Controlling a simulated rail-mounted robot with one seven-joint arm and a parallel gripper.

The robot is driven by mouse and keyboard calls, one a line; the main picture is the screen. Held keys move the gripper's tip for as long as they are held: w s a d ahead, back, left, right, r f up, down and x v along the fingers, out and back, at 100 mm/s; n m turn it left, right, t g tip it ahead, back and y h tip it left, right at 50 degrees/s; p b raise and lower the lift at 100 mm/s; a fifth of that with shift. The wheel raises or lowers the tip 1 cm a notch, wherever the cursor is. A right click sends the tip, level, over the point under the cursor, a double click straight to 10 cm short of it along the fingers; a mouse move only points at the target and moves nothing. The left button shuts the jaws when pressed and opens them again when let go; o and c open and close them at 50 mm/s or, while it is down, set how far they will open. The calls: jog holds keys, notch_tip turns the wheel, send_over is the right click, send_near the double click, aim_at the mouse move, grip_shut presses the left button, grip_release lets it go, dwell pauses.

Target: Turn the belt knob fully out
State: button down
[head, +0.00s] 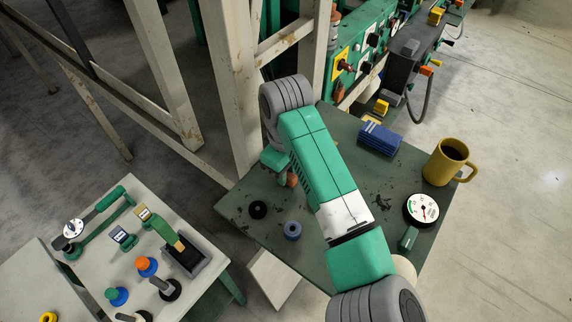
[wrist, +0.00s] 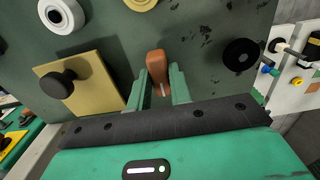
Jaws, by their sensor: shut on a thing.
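My gripper (wrist: 160,88) is shut on an orange-brown knob-like piece (wrist: 156,62), which stands between the two green fingers in the wrist view. A bit of orange (head: 292,180) shows beside my gripper in the head view, partly hidden by my arm. A black knob (wrist: 65,84) sits on a yellow plate (wrist: 98,65) left of the fingers, apart from them. I cannot tell from the frames which of these is the belt knob.
A blue block (head: 379,139), yellow mug (head: 447,162) and round gauge (head: 421,209) stand to the right. A green control panel (head: 358,50) is behind; a pale bench (head: 100,260) is left.

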jog(key=c, duration=1.3)
grip_release()
notch_tip(320, 180, up, 8)
jog(key=shift+f+b, duration=0.1)
jog(key=shift+b, duration=0.3)
